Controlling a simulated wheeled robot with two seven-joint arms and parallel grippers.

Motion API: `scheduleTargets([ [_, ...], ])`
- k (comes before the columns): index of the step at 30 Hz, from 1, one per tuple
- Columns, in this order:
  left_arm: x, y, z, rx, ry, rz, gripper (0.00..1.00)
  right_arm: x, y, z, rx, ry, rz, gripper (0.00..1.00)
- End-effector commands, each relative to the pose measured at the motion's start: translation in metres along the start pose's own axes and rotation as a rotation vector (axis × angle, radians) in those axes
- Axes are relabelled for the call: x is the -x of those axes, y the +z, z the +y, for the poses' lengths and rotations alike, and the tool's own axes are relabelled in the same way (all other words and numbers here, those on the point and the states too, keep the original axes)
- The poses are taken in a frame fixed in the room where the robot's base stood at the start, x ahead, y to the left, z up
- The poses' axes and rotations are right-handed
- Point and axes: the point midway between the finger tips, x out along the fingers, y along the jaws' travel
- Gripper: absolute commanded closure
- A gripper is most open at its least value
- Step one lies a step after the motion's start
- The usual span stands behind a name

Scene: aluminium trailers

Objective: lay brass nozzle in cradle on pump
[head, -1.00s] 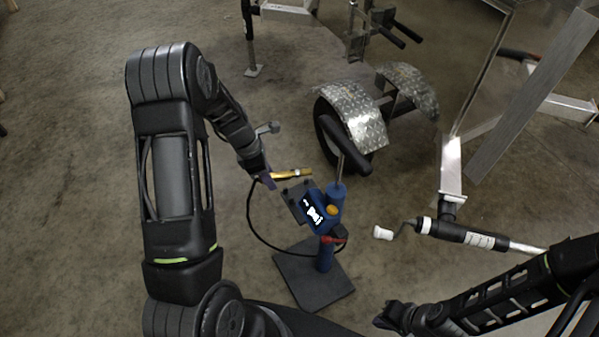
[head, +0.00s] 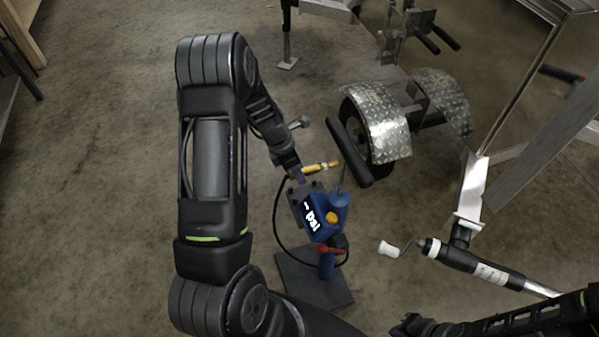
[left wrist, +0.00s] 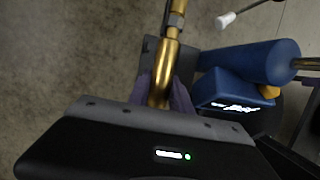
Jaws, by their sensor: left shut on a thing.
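The brass nozzle (head: 322,167) is in my left gripper (head: 297,178), with a black hose trailing from its left end. In the left wrist view the fingers (left wrist: 163,92) are shut around the nozzle's brass body (left wrist: 168,62). The blue pump (head: 338,208) with a lit display stands upright on a dark base plate (head: 312,283). A dark grey bracket, seemingly the cradle (head: 299,207), sits at the pump's left; my gripper partly hides it. The nozzle appears above and behind it; I cannot tell if they touch. The end of my right arm (head: 412,324) is at the bottom edge, its fingers unclear.
The pump's black handle (head: 348,152) rises close to the nozzle's right. A wheel with diamond-plate fenders (head: 385,118) stands behind. A jack with a white crank grip (head: 388,249) is at the right. The floor on the left is clear.

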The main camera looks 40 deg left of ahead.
Motion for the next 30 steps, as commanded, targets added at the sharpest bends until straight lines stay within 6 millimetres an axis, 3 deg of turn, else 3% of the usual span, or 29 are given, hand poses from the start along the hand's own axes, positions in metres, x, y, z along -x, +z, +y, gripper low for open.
scheduleTargets([
  [30,-0.074,-0.023,0.008,0.000,0.000,0.000,1.00,-0.066,0.000,0.026,0.000,0.000,0.000,1.00],
])
